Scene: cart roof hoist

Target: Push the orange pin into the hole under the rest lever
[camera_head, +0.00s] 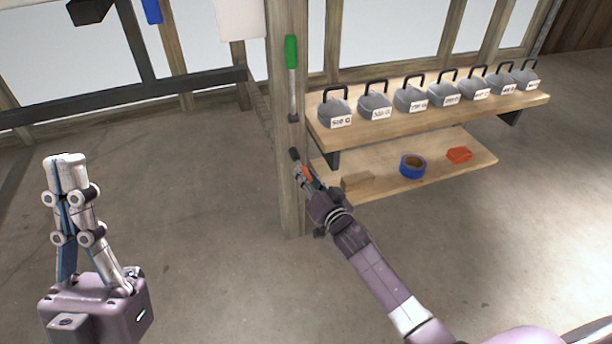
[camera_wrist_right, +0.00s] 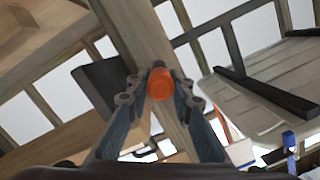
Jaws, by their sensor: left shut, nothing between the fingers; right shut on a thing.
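The rest lever (camera_head: 291,75), with a green handle and a grey shaft, stands upright on the wooden post (camera_head: 290,210). My right gripper (camera_head: 304,170) is beside the lower post, below the lever. It is shut on the orange pin (camera_head: 307,173). In the right wrist view, the orange pin (camera_wrist_right: 160,84) shows its round end between the fingers, with the post behind it. The hole is not clear in either view, and I cannot tell whether the pin touches the post. My left gripper (camera_head: 66,160) is shut and empty, pointing up at the far left.
Right of the post, an upper shelf (camera_head: 430,122) carries several grey labelled weights. The floor between my arms is clear.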

